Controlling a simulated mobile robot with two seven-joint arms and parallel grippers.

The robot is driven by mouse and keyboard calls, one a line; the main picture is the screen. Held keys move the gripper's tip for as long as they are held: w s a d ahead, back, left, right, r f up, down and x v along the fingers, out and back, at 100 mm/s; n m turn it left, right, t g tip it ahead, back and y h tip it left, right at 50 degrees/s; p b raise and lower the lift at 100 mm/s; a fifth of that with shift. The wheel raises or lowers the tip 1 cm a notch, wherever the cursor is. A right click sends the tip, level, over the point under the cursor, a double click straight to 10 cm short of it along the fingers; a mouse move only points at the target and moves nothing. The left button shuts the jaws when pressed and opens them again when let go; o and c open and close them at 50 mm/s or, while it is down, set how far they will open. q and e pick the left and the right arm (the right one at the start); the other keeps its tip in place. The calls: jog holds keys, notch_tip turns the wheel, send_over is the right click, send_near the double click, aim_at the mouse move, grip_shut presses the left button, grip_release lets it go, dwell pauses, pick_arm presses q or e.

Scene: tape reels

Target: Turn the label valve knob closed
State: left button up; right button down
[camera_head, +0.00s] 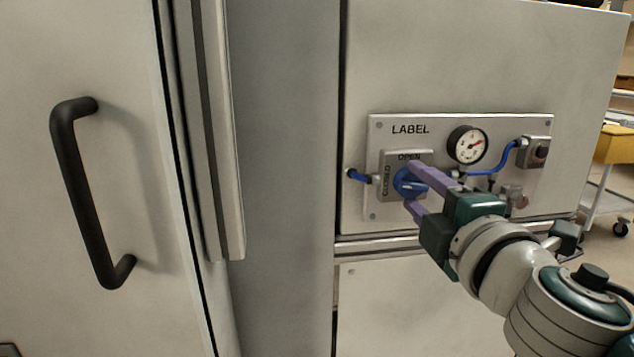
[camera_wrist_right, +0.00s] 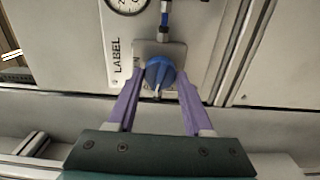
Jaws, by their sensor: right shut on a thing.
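The blue valve knob (camera_head: 403,182) sits on a grey plate marked OPEN above and CLOSED along the left side, on the panel labelled LABEL (camera_head: 385,210). My right gripper (camera_head: 411,187) comes in from the lower right, with its purple fingers at the knob. In the right wrist view, the knob (camera_wrist_right: 158,72) lies between the two fingertips (camera_wrist_right: 159,80), and the gripper is shut on it. The fingers partly hide the knob and plate in the head view, so I cannot tell exactly which mark its handle points to. My left gripper is not in view.
A round pressure gauge (camera_head: 467,145) and a blue hose (camera_head: 489,169) are close above and right of the gripper. A door with a black handle (camera_head: 78,190) is at left. A yellow cart (camera_head: 615,146) stands far right.

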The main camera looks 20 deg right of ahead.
jog(key=shift+n, duration=1.1)
jog(key=shift+c, duration=1.5)
grip_release()
jog(key=v, duration=1)
jog(key=shift+b, duration=0.45)
